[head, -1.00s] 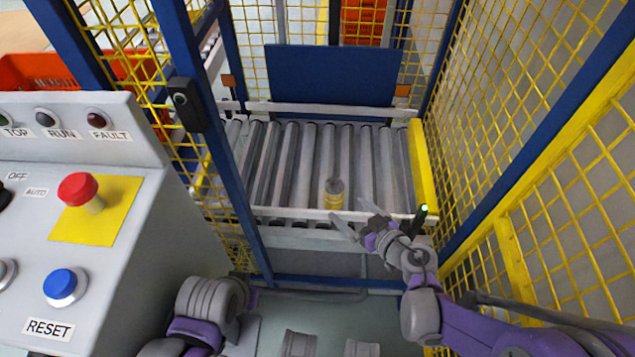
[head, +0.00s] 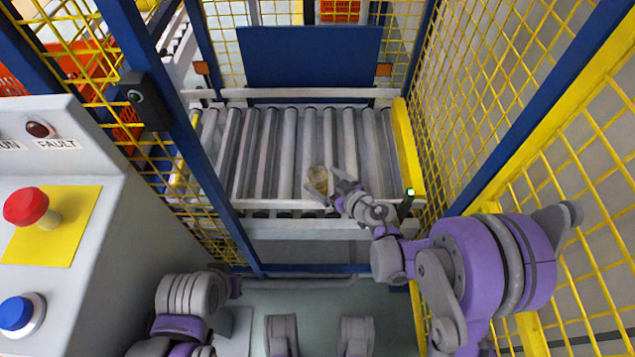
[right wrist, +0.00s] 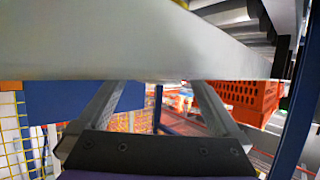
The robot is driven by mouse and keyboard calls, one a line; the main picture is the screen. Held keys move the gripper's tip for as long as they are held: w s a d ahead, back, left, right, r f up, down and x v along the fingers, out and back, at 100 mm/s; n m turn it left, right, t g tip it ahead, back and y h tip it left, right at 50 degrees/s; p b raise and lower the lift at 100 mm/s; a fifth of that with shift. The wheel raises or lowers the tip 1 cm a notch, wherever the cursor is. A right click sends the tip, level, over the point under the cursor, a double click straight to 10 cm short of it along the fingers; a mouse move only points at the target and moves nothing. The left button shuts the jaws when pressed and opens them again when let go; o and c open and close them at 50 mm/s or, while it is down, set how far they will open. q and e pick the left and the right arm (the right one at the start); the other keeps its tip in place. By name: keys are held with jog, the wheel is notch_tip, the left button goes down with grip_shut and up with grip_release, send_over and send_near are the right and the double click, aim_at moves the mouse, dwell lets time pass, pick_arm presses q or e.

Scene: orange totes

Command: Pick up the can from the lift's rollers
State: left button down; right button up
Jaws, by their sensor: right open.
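The can (head: 318,180), yellowish with a grey top, stands on the lift's rollers (head: 288,150) near their front rail in the head view. My right gripper (head: 322,188) is open at the can, its fingers reaching over the front rail with one on either side of the can. Whether they touch it I cannot tell. In the right wrist view the two fingers (right wrist: 155,95) are spread apart, and a pale rail hides their ends. The can does not show there. My left gripper is out of view; only links of my left arm show at lower left.
A white front rail (head: 285,205) borders the rollers, with a yellow side rail (head: 408,150) at right. Blue posts and yellow mesh (head: 480,90) close in both sides. A control panel (head: 60,200) with red and blue buttons stands at left. Orange totes (right wrist: 240,95) are beyond.

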aim_at(317, 176)
jog(key=x, duration=0.3)
jog(key=shift+w+a+b, duration=0.1)
jog(key=shift+w+b, duration=0.1)
jog(key=shift+b, duration=0.1)
grip_shut()
